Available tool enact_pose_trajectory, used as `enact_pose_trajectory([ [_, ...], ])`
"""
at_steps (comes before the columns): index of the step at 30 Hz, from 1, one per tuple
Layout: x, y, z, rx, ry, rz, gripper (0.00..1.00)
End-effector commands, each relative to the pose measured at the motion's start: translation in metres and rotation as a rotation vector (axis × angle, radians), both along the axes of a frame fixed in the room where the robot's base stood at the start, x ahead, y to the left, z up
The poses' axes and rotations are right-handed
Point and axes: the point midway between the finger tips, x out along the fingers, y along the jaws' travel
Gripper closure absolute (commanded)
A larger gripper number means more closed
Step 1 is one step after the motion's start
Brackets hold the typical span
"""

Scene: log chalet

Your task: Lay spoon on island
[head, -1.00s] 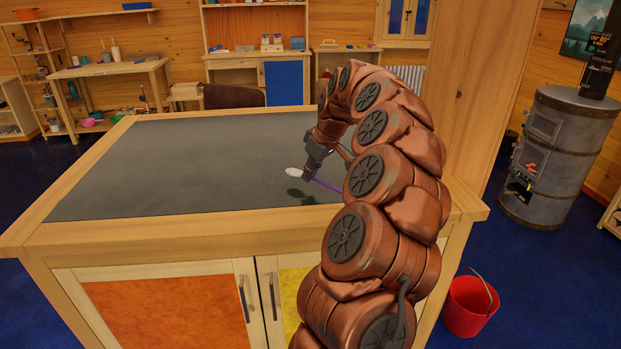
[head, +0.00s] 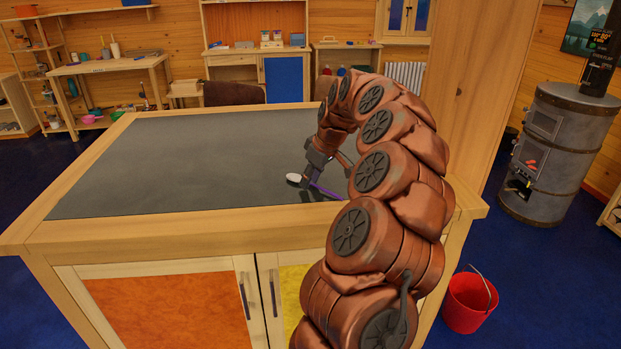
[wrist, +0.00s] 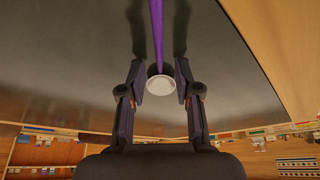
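The spoon has a pale bowl (head: 293,178) and a purple handle (head: 325,191). It appears to lie on the dark top of the island (head: 190,160), near the right front part, with its shadow close beside it. In the wrist view, the bowl (wrist: 160,85) is between my gripper's fingers (wrist: 159,80), and the handle runs up the picture away from them. The fingers are spread, with small gaps on both sides of the spoon. In the head view, my gripper (head: 312,183) is low over the island top at the spoon, partly hidden by my arm.
The rest of the island top is clear. A wooden post (head: 485,100) stands just behind the island's right corner. A red bucket (head: 470,303) is on the floor at the right, and a grey stove (head: 562,160) stands farther back. A brown chair (head: 233,93) is behind the island.

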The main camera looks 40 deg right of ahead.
Motion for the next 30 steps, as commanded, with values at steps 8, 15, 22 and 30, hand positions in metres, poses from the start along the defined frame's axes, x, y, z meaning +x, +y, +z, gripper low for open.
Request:
enact_pose_trajectory([
  [8, 0.0, 0.0, 0.005, 0.0, 0.0, 0.0, 0.68],
  [15, -0.012, -0.003, 0.032, -0.004, -0.005, -0.003, 0.68],
  [22, -0.025, -0.004, 0.064, -0.003, -0.003, -0.002, 0.68],
  [30, -0.037, -0.005, 0.094, -0.002, -0.001, 0.0, 0.68],
])
